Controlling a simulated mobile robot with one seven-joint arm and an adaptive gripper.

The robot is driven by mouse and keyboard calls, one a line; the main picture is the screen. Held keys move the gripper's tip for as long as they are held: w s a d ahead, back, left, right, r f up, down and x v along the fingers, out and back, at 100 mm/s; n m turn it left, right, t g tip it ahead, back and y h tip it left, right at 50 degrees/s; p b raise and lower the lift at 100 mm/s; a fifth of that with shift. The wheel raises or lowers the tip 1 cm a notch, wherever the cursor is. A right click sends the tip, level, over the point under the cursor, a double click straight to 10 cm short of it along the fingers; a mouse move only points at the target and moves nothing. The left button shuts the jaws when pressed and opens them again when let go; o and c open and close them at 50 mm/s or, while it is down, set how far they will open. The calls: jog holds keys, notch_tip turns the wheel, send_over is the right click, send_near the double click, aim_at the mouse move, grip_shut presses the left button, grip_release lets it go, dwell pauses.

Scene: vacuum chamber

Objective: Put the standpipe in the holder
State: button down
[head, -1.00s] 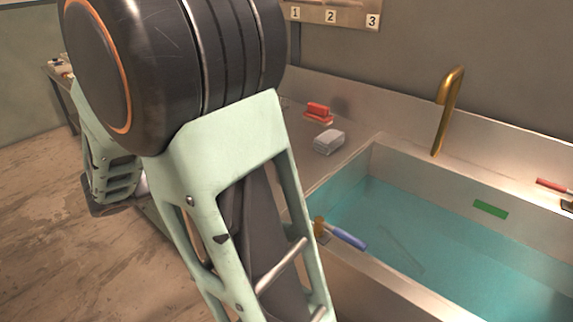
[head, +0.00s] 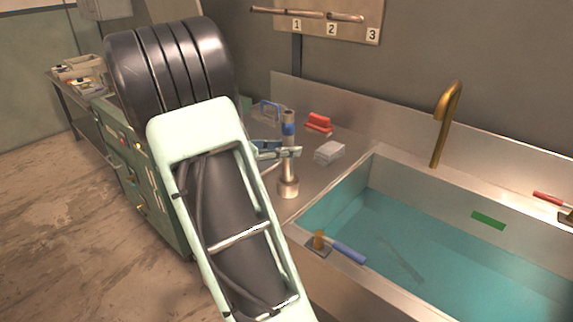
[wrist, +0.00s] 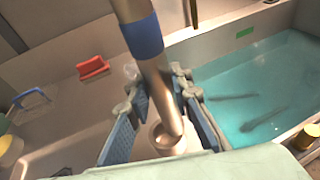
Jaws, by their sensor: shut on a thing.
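The standpipe (head: 287,170) is a metal tube with a blue band near its top. It stands about upright over the counter left of the sink. It also shows in the wrist view (wrist: 156,82), passing between the blue-padded fingers. My gripper (head: 286,152) is shut on the standpipe below the blue band; the fingers show on both sides of it in the wrist view (wrist: 166,112). The lower end meets a wider round metal collar (head: 288,189), which looks like the holder. I cannot tell how deep the tube sits in it.
The sink (head: 330,177) with blue water lies to the right, with a brass tap (head: 440,125) behind. A blue-handled valve (head: 348,252) is on its near rim. A numbered board (head: 330,18) hangs above.

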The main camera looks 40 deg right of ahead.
jog(key=shift+w+d+f+b, duration=0.1)
jog(key=shift+w+d+f, duration=0.2)
jog(key=shift+f, duration=0.7)
jog(key=shift+w+d+f+b, duration=0.1)
jog(key=shift+w+d+f, duration=0.2)
jog(key=shift+f, duration=0.65)
jog(key=shift+w+d+f+b, duration=0.1)
jog(key=shift+w+d+f, duration=0.2)
jog(key=shift+f, duration=0.7)
jog(key=shift+f, duration=0.1)
jog(key=c, duration=1.7)
grip_release()
jog(key=shift+c, duration=0.2)
jog(key=shift+a, duration=0.15)
send_near(286, 162)
jog(key=w+f, duration=0.2)
jog(key=shift+w+d, duration=0.35)
jog(key=shift+w, duration=0.05)
